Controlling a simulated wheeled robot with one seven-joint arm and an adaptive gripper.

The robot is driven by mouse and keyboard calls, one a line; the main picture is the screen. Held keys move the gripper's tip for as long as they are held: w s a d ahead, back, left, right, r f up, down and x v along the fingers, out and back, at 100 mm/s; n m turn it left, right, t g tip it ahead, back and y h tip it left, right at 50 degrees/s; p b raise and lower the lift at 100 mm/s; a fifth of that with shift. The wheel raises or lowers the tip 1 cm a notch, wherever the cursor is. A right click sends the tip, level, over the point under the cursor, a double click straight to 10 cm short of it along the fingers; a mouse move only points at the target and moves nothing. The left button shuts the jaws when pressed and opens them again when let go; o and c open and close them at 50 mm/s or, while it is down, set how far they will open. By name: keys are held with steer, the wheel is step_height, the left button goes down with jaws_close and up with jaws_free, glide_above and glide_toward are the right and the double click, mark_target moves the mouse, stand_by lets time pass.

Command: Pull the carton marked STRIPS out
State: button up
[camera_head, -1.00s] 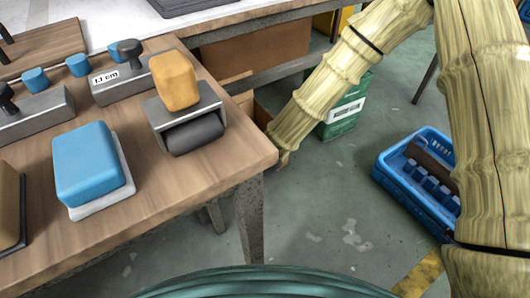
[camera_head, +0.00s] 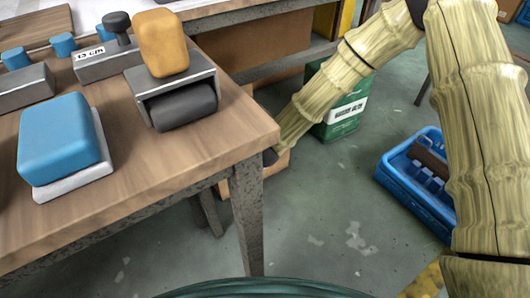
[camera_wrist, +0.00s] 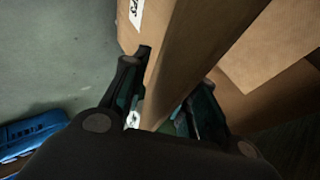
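A brown carton shows in the wrist view (camera_wrist: 205,45), with a white label at the top whose visible letters look like the end of STRIPS; the rest is cut off. In the head view a brown carton (camera_head: 281,163) shows low beside the table's front right corner, mostly hidden by the table and my arm. My gripper (camera_wrist: 172,90) has its two fingers apart, one on each side of a narrow brown part of the carton. I cannot tell whether both fingers press on it. In the head view the gripper is mostly hidden behind the table corner.
The wooden table (camera_head: 215,150) overhangs close to my gripper, with a metal leg (camera_head: 247,215). Another brown box (camera_wrist: 270,45) is at right in the wrist view. A green box (camera_head: 342,112) and a blue crate (camera_head: 385,178) stand on the floor. Floor between is clear.

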steer(key=shift+w+f, duration=0.35)
jaws_close()
